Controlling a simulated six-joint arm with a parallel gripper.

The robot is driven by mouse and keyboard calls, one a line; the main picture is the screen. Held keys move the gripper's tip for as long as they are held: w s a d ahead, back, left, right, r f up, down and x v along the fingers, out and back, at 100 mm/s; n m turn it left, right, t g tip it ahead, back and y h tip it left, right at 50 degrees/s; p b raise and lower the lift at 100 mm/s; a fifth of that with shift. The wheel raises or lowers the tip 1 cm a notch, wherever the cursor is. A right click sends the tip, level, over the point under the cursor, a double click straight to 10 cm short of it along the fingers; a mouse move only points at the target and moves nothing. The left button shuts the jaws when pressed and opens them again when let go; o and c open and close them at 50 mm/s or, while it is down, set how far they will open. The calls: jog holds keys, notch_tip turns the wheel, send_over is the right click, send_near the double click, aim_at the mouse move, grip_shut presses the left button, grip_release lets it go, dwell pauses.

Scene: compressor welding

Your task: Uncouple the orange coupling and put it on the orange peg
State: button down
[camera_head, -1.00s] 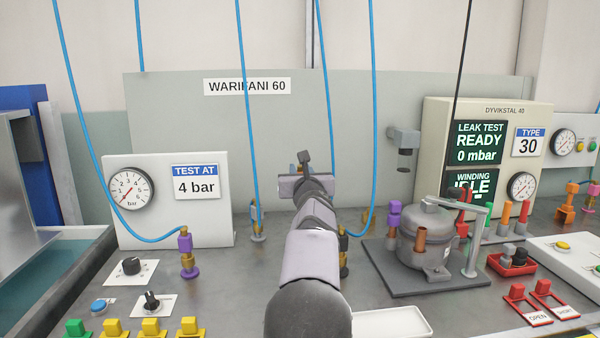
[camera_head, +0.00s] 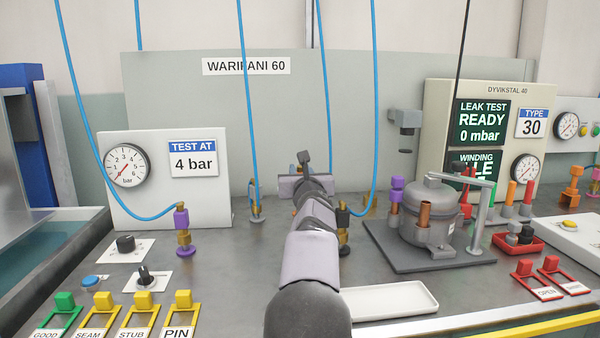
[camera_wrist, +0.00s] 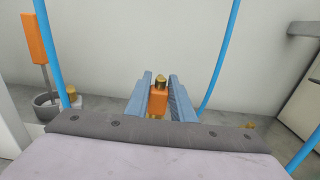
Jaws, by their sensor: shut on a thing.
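In the wrist view, my gripper (camera_wrist: 158,92) is shut on an orange coupling (camera_wrist: 158,102) with a brass top (camera_wrist: 160,82). The coupling sits between the two blue-grey fingers, and its lower end is hidden. I cannot tell whether it is joined to anything below. A tall orange block on a thin stem (camera_wrist: 39,45) stands in a grey cup at the left of the wrist view; I cannot tell whether it is the orange peg. In the head view my arm hides the fingers and the held coupling. An orange-topped post (camera_head: 510,192) stands at the right.
Blue hoses (camera_head: 247,110) hang around my arm. A purple coupling (camera_head: 182,220), a blue one (camera_head: 254,195) and a black one (camera_head: 343,217) stand nearby. The compressor (camera_head: 428,210) is right of my arm. A white tray (camera_head: 388,300) is at the front.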

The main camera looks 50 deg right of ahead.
jog(key=shift+f+b, duration=1.25)
jog(key=shift+b, duration=0.05)
jog(key=c, duration=1.5)
grip_release()
jog(key=shift+o, duration=0.2)
jog(key=shift+r, duration=0.1)
notch_tip(320, 180, up, 10)
jog(key=p, duration=0.8)
